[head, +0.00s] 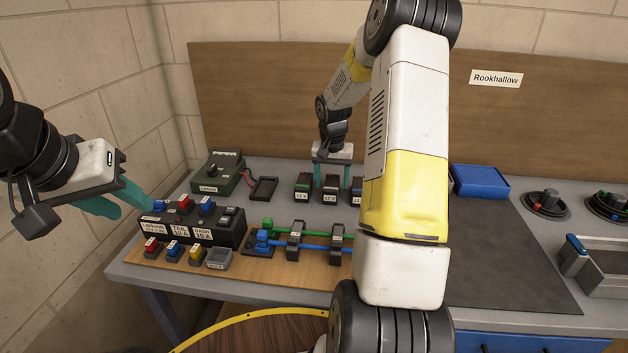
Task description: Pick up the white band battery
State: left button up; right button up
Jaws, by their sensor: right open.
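Three dark batteries labelled 12 V stand in a row at the back middle of the bench in the head view. The left battery (304,187) has a green band and the right one (357,188) a reddish band. The middle battery (331,194) stands between my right gripper's fingers; its band is hard to make out, though it looks pale. My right gripper (332,182) points down, open, with one teal finger on each side of that battery. Contact cannot be told. My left gripper (136,211) looks open and empty at the far left, beside the fuse block.
The fuse block (193,226) with coloured fuses and a board with blue and green rods (296,245) lie in front. A green charger box (217,176) and a small black tray (264,188) stand left of the batteries. A blue box (479,181) stands right, behind a dark mat (502,250).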

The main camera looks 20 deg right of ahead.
jog(key=shift+w+f, duration=0.1)
jog(key=shift+f, duration=0.75)
jog(key=shift+c, duration=0.4)
grip_shut()
jog(key=shift+r, duration=0.1)
